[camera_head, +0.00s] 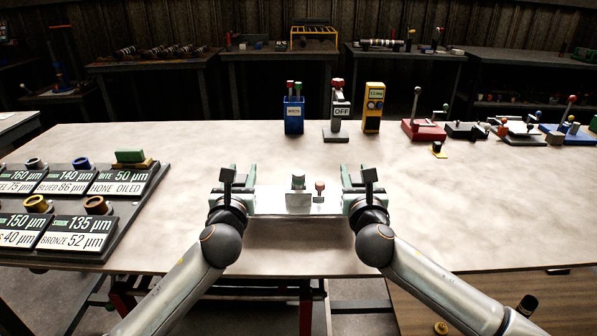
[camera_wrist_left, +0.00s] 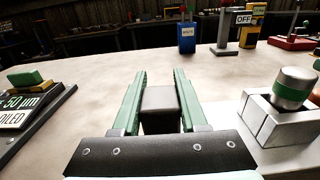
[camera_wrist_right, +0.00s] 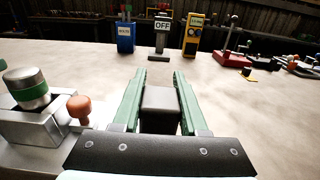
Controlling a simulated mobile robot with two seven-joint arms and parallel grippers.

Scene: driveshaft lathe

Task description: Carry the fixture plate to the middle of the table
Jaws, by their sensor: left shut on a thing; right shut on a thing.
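The fixture plate (camera_head: 267,205) is a pale metal plate between my two grippers near the table's front edge. It carries a metal block with a green-banded cylinder (camera_head: 298,182) and a small reddish-brown knob (camera_head: 320,187). My left gripper (camera_head: 237,178) is shut on a dark grip block (camera_wrist_left: 160,108) at the plate's left end. My right gripper (camera_head: 362,178) is shut on a matching dark grip block (camera_wrist_right: 160,108) at the right end. The plate looks level. I cannot tell whether it clears the table (camera_head: 450,220).
On the left stands a dark rack of labelled rings (camera_head: 125,205). At the back are a blue bin (camera_head: 293,115), an OFF sign stand (camera_head: 337,115) and a yellow meter (camera_head: 373,107). A red-based fixture (camera_head: 424,130) and others stand back right. The table between is clear.

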